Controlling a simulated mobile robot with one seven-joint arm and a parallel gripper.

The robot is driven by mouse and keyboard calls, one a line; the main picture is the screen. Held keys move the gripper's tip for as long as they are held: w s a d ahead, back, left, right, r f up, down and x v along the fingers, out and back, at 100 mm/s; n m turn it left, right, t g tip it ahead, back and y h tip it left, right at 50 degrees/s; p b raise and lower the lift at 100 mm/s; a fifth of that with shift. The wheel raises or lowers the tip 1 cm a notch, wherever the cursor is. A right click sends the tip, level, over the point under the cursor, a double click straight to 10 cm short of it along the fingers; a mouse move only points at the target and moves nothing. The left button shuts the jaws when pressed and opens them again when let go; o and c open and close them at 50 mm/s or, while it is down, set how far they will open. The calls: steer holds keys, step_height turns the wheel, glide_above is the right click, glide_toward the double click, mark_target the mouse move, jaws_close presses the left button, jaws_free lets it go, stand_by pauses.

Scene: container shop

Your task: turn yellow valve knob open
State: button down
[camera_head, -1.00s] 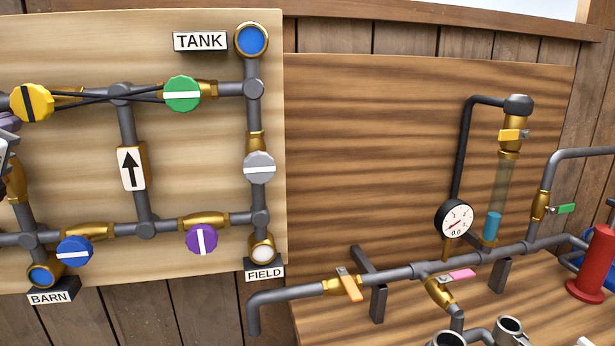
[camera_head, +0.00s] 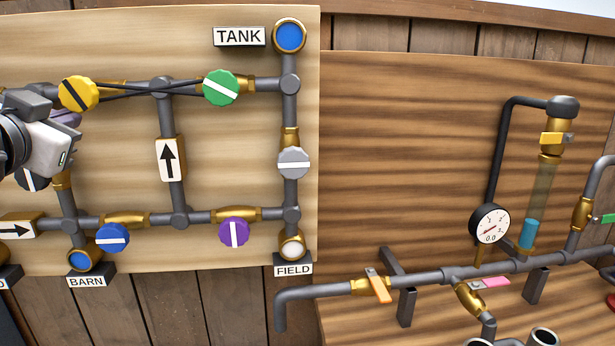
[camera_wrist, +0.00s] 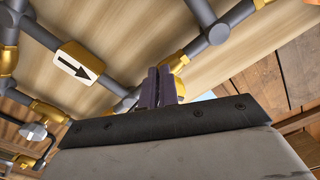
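The yellow knob (camera_head: 78,93) with a black bar is on the upper pipe of the pale board, at left in the head view. Its bar tilts from upper left to lower right. Crossed black rods run from it toward the green knob (camera_head: 221,88), whose white bar is also tilted. My gripper (camera_head: 50,97) is at the left edge of the head view, close to the left side of the yellow knob; contact is unclear. In the wrist view its dark fingers (camera_wrist: 157,88) are close together and look shut. A yellowish part (camera_wrist: 179,64) shows behind them; I cannot tell whether it is the knob.
Blue (camera_head: 113,238), lower purple (camera_head: 234,233) and grey (camera_head: 293,162) knobs sit on other pipes. A bench with a gauge (camera_head: 489,223) and lever valves is at right. Space before the board's middle is clear.

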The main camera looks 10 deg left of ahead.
steer(key=shift+w+d, duration=0.15)
steer(key=shift+d, duration=0.65)
steer(key=shift+f, duration=0.1)
steer(key=b+v, duration=0.1)
steer(key=v, duration=0.5)
steer(key=shift+f, duration=0.45)
steer(key=shift+r, duration=0.1)
